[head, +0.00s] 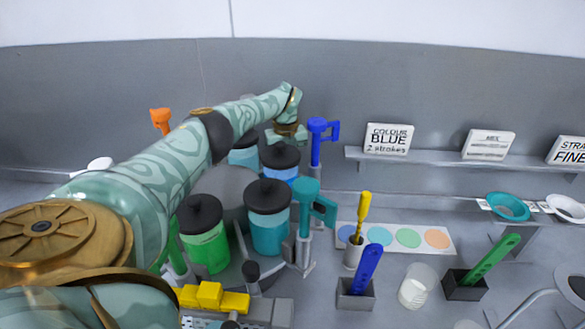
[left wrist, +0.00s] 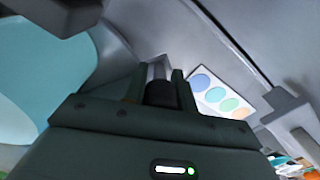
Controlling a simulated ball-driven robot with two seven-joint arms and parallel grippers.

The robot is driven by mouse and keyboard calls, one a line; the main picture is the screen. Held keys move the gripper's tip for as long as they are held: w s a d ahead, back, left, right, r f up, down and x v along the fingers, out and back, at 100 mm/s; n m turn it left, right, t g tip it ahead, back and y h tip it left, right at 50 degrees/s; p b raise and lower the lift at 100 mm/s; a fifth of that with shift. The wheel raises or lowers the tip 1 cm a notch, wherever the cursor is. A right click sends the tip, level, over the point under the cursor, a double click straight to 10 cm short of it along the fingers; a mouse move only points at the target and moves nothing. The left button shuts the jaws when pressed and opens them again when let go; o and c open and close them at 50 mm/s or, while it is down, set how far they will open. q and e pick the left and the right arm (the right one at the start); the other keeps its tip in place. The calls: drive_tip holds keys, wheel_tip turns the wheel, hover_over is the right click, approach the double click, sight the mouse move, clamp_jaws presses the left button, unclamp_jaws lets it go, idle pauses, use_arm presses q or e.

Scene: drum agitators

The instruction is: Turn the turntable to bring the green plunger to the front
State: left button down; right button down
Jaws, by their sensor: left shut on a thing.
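The turntable (head: 232,178) is grey and carries several dark-lidded drums. The green plunger (head: 173,247) stands at its left, beside the green drum (head: 207,235), mostly hidden behind my left arm. The teal plunger (head: 305,205) is at the front right, the blue plunger (head: 317,140) at the back right and the orange plunger (head: 160,120) at the back left. My left gripper (head: 287,132) reaches over to the back right, above a dark-lidded blue drum (head: 280,160). In the left wrist view its fingers are shut on a dark-topped grey peg (left wrist: 159,92). My right gripper is out of view.
A similar black-topped peg (head: 251,272) and yellow blocks (head: 212,297) are at the front. Signs stand on a shelf (head: 440,163) behind.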

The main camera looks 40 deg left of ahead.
use_arm(q)
drive_tip(key=shift+a+n, duration=0.3)
drive_tip(key=shift+a, duration=0.3)
drive_tip(key=shift+r, duration=0.1)
drive_tip(key=c, duration=1.1)
unclamp_jaws()
wheel_tip(320, 180, up, 16)
drive_tip(key=shift+r+p, duration=0.1)
drive_tip(key=shift+p, duration=0.65)
